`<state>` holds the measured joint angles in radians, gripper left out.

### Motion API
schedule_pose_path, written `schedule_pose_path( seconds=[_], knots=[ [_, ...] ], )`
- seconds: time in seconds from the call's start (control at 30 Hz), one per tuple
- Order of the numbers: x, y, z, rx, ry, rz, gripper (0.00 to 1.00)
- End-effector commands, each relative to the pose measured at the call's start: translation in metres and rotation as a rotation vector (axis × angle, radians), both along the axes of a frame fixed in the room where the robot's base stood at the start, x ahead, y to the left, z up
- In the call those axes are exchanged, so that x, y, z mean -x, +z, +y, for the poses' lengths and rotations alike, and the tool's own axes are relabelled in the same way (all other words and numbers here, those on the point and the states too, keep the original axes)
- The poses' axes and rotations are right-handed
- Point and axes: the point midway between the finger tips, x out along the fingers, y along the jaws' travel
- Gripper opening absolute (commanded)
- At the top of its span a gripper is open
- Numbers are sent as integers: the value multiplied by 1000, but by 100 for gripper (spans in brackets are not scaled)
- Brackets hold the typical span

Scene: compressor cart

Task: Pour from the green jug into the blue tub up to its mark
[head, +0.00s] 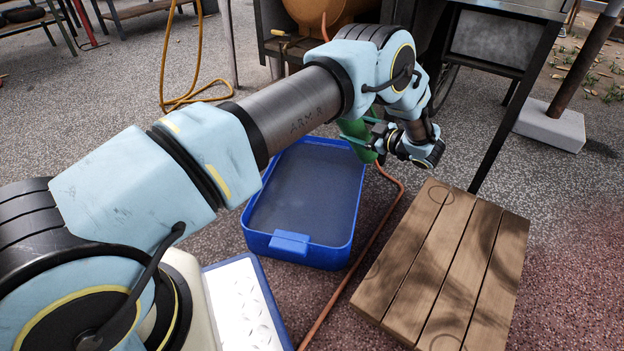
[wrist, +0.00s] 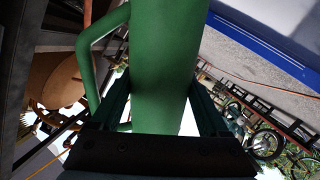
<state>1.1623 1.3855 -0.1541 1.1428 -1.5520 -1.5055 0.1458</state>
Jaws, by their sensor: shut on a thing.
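The green jug (head: 357,132) is in my gripper (head: 368,138), over the far right corner of the blue tub; my arm hides much of it in the head view. In the wrist view the jug (wrist: 170,60) fills the middle, its handle (wrist: 92,70) on the left, with the gripper fingers (wrist: 160,108) on both sides of it. The blue tub (head: 290,244) stands on the ground, with a flat grey surface inside. I cannot make out a mark on it, nor any stream from the jug. The tub's blue edge (wrist: 265,45) shows at the upper right of the wrist view.
A low wooden slatted platform (head: 440,270) stands right of the tub. A reddish hose (head: 345,275) runs between them. A metal-framed cart (head: 500,50) stands behind. A white panel with blue edging (head: 240,305) lies in front of the tub. Open paving lies to the left.

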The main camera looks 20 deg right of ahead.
Motion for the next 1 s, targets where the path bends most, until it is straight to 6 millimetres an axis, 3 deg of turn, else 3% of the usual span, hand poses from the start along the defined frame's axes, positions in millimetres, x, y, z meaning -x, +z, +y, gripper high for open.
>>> schedule_pose_path(
  seconds=[0.67, 0.9, 1.0],
  knots=[
    [-1, -2, 7, 132, 0, -1, 0],
    [-1, -14, 7, 284, 0, 2, 0],
    [-1, -31, 5, 349, 0, 4, 0]
  ],
)
